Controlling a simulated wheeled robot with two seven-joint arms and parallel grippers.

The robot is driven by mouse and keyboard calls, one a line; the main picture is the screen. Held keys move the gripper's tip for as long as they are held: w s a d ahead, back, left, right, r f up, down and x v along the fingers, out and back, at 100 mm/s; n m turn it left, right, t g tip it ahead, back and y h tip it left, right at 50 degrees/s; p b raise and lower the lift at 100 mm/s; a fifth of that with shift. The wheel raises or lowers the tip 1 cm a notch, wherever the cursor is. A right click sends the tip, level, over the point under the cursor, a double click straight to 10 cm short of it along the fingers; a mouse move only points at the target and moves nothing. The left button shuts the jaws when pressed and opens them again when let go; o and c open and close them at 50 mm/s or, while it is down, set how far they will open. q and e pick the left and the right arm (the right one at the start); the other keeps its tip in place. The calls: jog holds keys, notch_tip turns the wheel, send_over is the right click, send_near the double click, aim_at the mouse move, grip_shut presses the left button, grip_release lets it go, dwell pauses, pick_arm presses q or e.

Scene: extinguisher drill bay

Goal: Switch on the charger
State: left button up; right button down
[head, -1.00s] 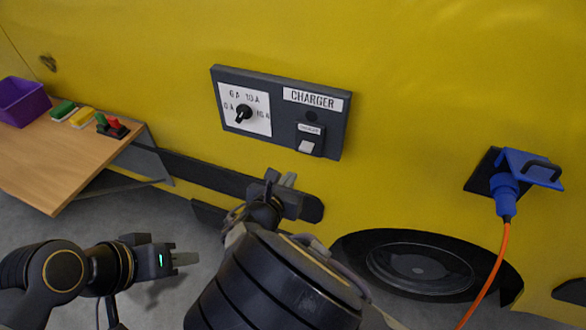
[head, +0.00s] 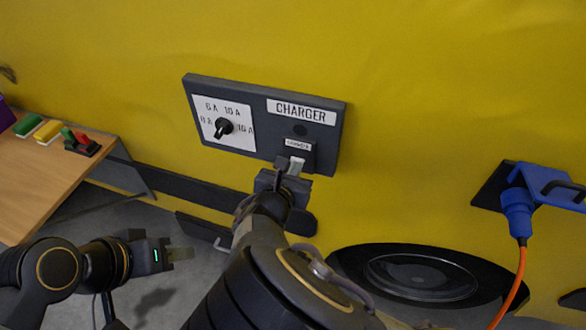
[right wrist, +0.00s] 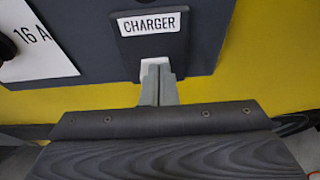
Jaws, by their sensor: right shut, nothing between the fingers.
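The dark charger panel (head: 262,125) is on the yellow wall. It has a white-plated rotary knob (head: 223,128) on its left, with its dial marked in amps. A dark round lamp (head: 300,130) sits under the CHARGER label. Below it is the charger switch (head: 299,151) with its small label; in the right wrist view its white rocker (right wrist: 154,68) shows behind the fingertips. My right gripper (head: 293,168) is shut and empty, its tips at the rocker's lower part; I cannot tell whether they touch. My left gripper (head: 180,254) is at lower left, away from the panel; its finger gap is unclear.
A blue plug (head: 518,210) with an orange cable (head: 513,285) is in a socket at the right. A wooden shelf (head: 45,180) at the left holds green, yellow and red items. A dark rail (head: 190,180) runs below the panel.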

jog(key=shift+w+d+r+g+p, duration=0.1)
jog(key=shift+w+r+g+p, duration=0.4)
jog(key=shift+p, duration=0.75)
jog(key=shift+s+f, duration=0.1)
jog(key=shift+f, duration=0.15)
jog(key=shift+r+p, duration=0.55)
jog(key=shift+r, duration=0.3)
jog(key=shift+f, duration=0.1)
